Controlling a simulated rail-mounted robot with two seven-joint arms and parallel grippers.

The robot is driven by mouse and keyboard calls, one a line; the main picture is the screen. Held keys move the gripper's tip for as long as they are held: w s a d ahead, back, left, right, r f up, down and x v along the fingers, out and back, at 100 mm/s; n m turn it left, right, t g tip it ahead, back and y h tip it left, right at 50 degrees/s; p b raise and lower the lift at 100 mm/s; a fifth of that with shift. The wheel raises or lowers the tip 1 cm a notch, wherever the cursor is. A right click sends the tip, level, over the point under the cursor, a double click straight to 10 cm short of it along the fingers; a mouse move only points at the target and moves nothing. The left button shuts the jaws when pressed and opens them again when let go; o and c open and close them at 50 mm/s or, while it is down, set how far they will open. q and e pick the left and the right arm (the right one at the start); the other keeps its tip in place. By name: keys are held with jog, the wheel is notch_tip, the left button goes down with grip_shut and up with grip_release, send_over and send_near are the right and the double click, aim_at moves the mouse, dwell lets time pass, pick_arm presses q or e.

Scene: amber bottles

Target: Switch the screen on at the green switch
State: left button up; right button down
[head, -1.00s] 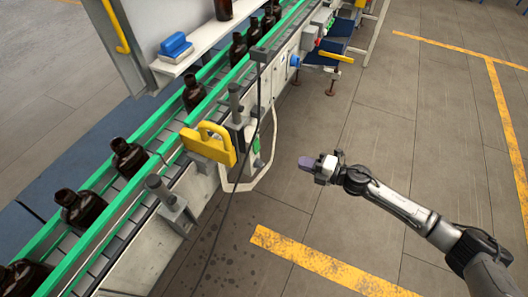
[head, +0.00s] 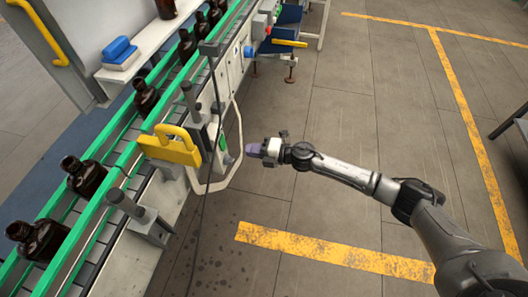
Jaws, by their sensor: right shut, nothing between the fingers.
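A small green switch (head: 222,143) sits on the side of the conveyor machine, just right of the yellow handled block (head: 170,148). A white bent tube (head: 238,150) loops in front of that spot. My right gripper (head: 256,150) is shut and empty, with purplish fingertips pointing left at the switch. It looks a short way to the right of the switch, by the tube; I cannot tell whether it touches the tube. My left gripper is not in view. I cannot make out a screen.
A dark cable (head: 208,130) hangs in front of the machine. Brown bottles (head: 86,176) stand on the green-railed conveyor (head: 115,175). A blue knob (head: 248,52) and a red button (head: 268,30) sit farther along.

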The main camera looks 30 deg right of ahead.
jog(key=shift+b+x, duration=0.7)
jog(key=shift+x, duration=2.85)
jog(key=shift+a+b, duration=0.1)
jog(key=shift+b, duration=0.6)
jog(key=shift+f, duration=0.1)
jog(key=p, duration=0.2)
send_near(225, 147)
jog(key=s+d+f, duration=0.3)
jog(key=s, duration=0.1)
jog(key=shift+s+d+r, duration=0.15)
jog(key=shift+s+d, duration=0.1)
jog(key=shift+d, duration=0.35)
